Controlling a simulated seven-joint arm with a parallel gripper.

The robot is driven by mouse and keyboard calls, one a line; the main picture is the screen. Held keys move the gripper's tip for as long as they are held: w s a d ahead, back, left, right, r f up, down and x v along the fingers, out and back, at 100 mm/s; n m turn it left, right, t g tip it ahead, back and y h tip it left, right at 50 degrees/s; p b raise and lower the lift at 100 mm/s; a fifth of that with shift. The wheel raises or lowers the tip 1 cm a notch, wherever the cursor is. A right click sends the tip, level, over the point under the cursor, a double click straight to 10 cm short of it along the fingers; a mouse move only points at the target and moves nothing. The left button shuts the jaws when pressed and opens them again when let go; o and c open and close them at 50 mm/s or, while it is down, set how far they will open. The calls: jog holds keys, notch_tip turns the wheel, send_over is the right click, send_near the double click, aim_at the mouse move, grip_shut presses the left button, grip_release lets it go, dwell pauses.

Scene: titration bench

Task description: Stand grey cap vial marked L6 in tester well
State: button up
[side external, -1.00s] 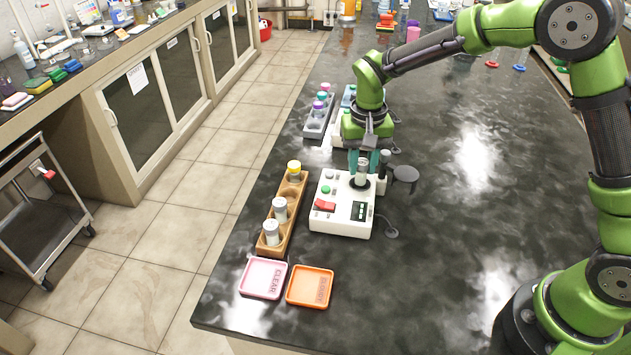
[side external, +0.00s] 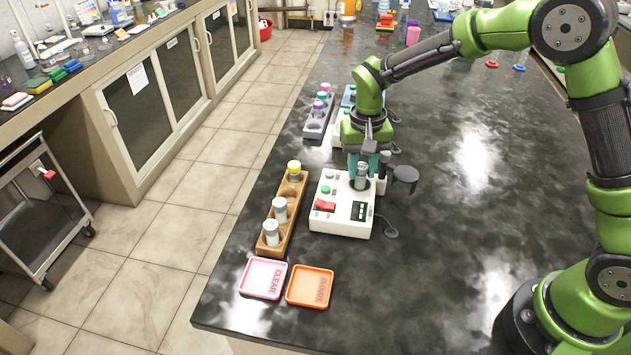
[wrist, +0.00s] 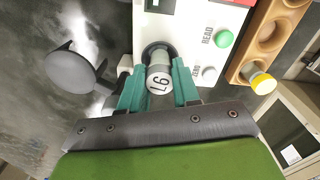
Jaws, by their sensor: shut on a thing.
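My gripper (side external: 362,170) is shut on this vial (side external: 361,176) in the side view. The vial is upright at the dark round well (wrist: 155,50) of the white tester (side external: 342,204), its lower end apparently inside the well. How deep it sits is hidden. The tester's dark lid (side external: 405,174) stands open beside the well.
A wooden rack (side external: 283,225) left of the tester holds a yellow-capped vial (side external: 294,170) and two grey-capped vials. A pink CLEAR tray (side external: 263,278) and an orange tray (side external: 310,287) lie in front. Another rack (side external: 318,122) stands behind.

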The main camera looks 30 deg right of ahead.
jog(key=shift+f, duration=0.9)
dwell(0.3)
jog(key=o, duration=1.2)
jog(key=shift+d, duration=0.1)
jog(key=shift+d, duration=0.15)
jog(key=shift+c, duration=0.3)
jog(key=shift+r, duration=0.25)
jog(key=shift+c, duration=0.3)
jog(key=shift+o, duration=1)
jog(key=shift+w+r, duration=0.1)
jog(key=shift+r, duration=2.75)
